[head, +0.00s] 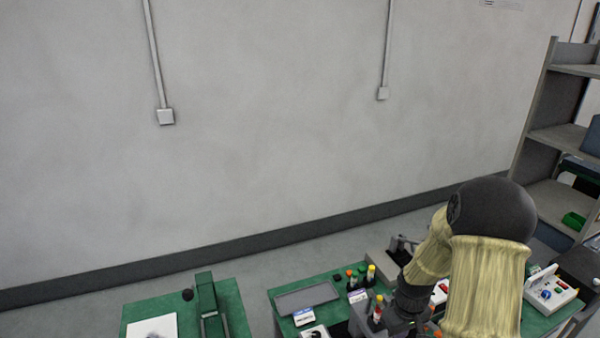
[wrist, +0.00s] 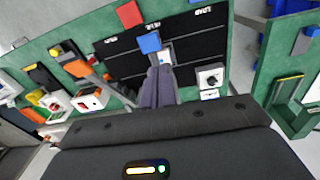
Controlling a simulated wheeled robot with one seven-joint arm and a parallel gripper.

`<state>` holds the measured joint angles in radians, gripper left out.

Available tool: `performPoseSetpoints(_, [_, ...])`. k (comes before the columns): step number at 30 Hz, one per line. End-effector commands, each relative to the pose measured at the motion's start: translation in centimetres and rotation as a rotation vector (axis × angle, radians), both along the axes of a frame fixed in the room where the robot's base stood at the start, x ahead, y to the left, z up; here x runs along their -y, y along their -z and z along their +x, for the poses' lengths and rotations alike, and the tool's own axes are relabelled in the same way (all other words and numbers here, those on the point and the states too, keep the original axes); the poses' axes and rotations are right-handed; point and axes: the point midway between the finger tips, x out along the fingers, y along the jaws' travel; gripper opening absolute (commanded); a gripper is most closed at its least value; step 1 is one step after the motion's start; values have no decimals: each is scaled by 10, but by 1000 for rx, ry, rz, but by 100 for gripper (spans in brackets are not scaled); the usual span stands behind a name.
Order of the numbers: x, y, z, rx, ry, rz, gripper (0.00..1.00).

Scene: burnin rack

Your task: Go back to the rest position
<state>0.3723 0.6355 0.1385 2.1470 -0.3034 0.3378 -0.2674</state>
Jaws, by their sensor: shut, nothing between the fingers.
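My gripper shows in the wrist view (wrist: 160,70) with its two grey fingers together and nothing visible between them. The fingers point over the green bench (wrist: 115,96), at a black board (wrist: 186,35) with white lettering. A blue square (wrist: 149,43) and a small white block (wrist: 165,57) appear just beyond the fingertips; I cannot tell whether the fingers touch them. In the head view my arm is bent over the right part of the bench and largely hides the gripper.
A red square (wrist: 130,13) and a white knob box (wrist: 210,79) lie by the board. In the head view, a grey tray (head: 306,298), small bottles (head: 371,274) and a white button box (head: 549,291) crowd the bench. A shelf rack (head: 560,135) stands right. A gap separates the two benches.

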Motion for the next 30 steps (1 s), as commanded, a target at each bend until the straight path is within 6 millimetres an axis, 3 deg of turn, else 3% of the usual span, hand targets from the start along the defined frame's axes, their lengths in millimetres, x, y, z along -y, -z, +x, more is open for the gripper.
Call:
performPoseSetpoints(9, [-59,-44,-42,98,126,-9,0])
performPoseSetpoints(18, [-103,-65,-98,185,252,44,0])
performPoseSetpoints(23, [-111,-68,-111,200,284,65,0])
performPoseSetpoints(30, [-111,-69,-112,200,287,65,0])
